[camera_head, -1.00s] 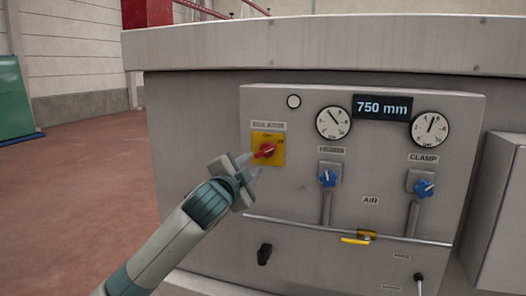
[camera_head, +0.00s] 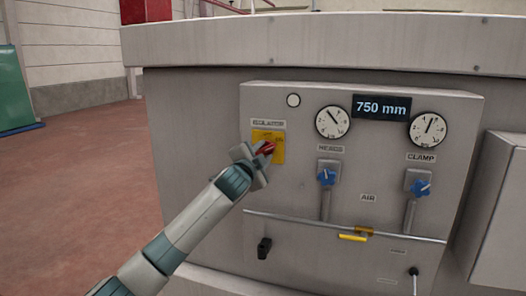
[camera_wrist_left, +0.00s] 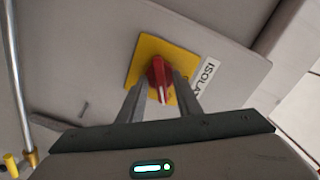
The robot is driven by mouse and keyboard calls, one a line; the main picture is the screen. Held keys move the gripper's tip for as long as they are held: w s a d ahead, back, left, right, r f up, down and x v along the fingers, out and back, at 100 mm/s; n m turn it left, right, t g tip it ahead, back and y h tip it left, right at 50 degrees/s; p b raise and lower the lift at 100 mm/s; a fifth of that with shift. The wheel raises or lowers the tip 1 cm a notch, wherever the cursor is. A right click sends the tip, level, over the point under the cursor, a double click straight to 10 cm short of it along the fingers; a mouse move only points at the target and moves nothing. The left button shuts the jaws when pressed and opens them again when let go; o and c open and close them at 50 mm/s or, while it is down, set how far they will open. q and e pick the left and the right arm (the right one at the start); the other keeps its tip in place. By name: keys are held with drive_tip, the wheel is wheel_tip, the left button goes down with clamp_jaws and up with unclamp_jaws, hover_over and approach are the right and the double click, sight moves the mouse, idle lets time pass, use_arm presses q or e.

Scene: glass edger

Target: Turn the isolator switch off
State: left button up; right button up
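The isolator switch is a red rotary knob (camera_head: 266,148) on a yellow plate (camera_head: 276,159), under the ISOLATOR label on the grey panel. My left gripper (camera_head: 262,152) is at the knob and covers part of it in the head view. In the left wrist view the red knob (camera_wrist_left: 160,78) sits between my two fingers (camera_wrist_left: 161,92), one on each side, its white mark towards me. The fingers are apart; whether they touch the knob I cannot tell. My right gripper is not in view.
To the right are two blue valve knobs, HEADS (camera_head: 326,177) and CLAMP (camera_head: 419,187), with gauges above. A horizontal pipe with a yellow lever (camera_head: 352,237) runs below. A black knob (camera_head: 264,247) sits lower left. A grey box (camera_head: 502,210) stands at the right.

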use_arm(q)
clamp_jaws()
drive_tip(key=shift+n, duration=0.3)
drive_tip(key=shift+d+f+n+b, duration=0.1)
drive_tip(key=shift+n+b, duration=0.25)
drive_tip(key=shift+n, duration=0.75)
drive_tip(key=n, duration=0.2)
drive_tip(key=shift+n, duration=0.3)
drive_tip(key=n, duration=0.2)
drive_tip(key=shift+n, duration=2.3)
